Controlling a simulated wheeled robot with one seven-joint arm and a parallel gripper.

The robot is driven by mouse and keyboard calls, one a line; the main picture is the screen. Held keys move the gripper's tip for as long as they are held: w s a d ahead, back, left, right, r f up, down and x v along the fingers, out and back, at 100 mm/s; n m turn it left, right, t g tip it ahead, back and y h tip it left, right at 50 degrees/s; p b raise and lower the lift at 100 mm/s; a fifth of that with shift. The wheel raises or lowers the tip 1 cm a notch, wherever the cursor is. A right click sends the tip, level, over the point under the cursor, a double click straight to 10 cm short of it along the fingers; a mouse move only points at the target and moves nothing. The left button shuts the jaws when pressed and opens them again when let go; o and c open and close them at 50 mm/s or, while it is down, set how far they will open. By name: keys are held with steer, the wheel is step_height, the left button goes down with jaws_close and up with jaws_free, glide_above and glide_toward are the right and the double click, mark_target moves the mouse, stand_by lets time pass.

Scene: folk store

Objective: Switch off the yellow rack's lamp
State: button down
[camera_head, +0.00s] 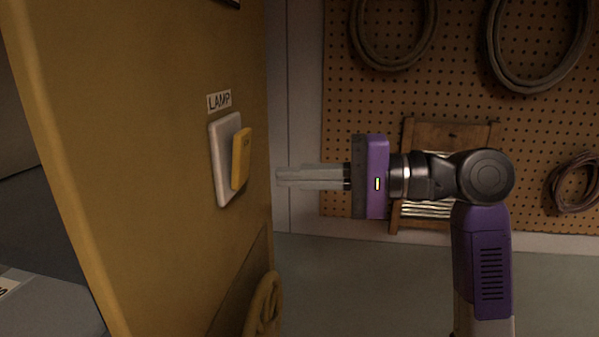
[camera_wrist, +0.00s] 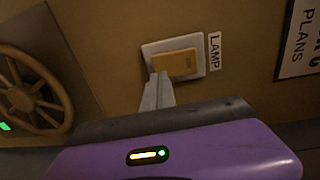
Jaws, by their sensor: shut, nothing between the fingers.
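The yellow rack's side panel (camera_head: 165,150) stands at the left in the head view. On it is a white switch plate (camera_head: 222,135) with a yellow rocker (camera_head: 241,158), under a label reading LAMP (camera_head: 219,100). One edge of the rocker stands out from the plate. My gripper (camera_head: 280,177) is shut and empty, pointing left at the rack, with its tips right of the rocker. In the wrist view, the shut fingers (camera_wrist: 158,82) reach up to the lower left end of the rocker (camera_wrist: 175,64). I cannot tell whether they touch it.
A yellow handwheel (camera_head: 264,306) sits low on the rack and shows at the left in the wrist view (camera_wrist: 35,90). Behind my arm is a pegboard (camera_head: 450,95) with hanging coils and a wooden washboard-like item (camera_head: 450,134). The floor at the right is clear.

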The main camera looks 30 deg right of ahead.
steer(key=f+b+v, duration=0.2)
steer(key=v, duration=0.7)
steer(key=shift+d, duration=0.2)
steer(key=shift+s, duration=0.15)
